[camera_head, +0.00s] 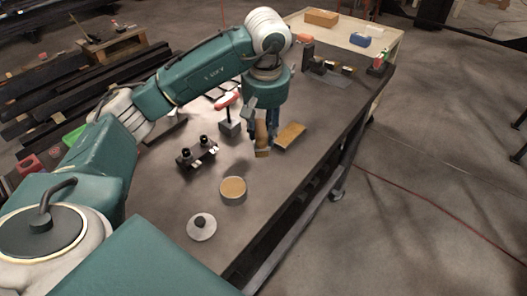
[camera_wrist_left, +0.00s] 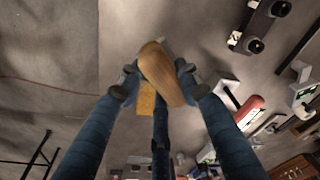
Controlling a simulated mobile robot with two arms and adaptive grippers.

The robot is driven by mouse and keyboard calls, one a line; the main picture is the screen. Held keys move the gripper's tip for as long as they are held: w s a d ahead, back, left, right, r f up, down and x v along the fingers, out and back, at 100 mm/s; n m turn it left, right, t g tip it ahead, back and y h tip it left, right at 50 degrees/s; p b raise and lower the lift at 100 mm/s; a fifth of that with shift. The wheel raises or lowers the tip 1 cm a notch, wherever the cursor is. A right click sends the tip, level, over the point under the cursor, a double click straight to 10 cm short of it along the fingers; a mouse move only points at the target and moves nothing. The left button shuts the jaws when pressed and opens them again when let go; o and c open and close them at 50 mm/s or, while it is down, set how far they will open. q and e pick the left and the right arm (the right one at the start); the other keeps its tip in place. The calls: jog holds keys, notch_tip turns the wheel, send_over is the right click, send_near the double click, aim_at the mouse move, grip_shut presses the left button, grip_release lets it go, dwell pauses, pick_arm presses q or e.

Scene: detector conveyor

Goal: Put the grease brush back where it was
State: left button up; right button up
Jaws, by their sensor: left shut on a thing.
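My left gripper (camera_head: 260,128) is above the dark workbench (camera_head: 265,208), fingers pointing down. It is shut on the grease brush (camera_head: 262,142), whose tan wooden body hangs downward. In the left wrist view, the brush (camera_wrist_left: 162,75) sits between the fingertips of the left gripper (camera_wrist_left: 160,78). Its far end is pale, and its bristles cannot be made out clearly. A flat tan block (camera_head: 289,136) lies on the bench just right of the brush; it also shows in the left wrist view (camera_wrist_left: 146,98). My right gripper is not in view.
A round tin with tan contents (camera_head: 233,190) and a knobbed disc lid (camera_head: 201,227) stand nearer. A black two-knob fixture (camera_head: 196,154) and a red-handled clamp (camera_head: 229,118) stand left of the gripper. Small parts (camera_head: 330,67) sit farther back. The bench's right front is clear.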

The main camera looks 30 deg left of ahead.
aim_at(264, 152)
pick_arm(q)
notch_tip(264, 152, down, 3)
jog(key=shift+f+p, duration=0.1)
jog(key=shift+p, duration=0.2)
jog(key=shift+f, duration=0.3)
notch_tip(264, 152, down, 3)
jog(key=shift+f+p, duration=0.1)
jog(key=shift+p, duration=0.4)
jog(key=shift+f, duration=0.55)
jog(key=o, duration=0.6)
jog(key=shift+f, duration=0.1)
jog(key=o, duration=0.4)
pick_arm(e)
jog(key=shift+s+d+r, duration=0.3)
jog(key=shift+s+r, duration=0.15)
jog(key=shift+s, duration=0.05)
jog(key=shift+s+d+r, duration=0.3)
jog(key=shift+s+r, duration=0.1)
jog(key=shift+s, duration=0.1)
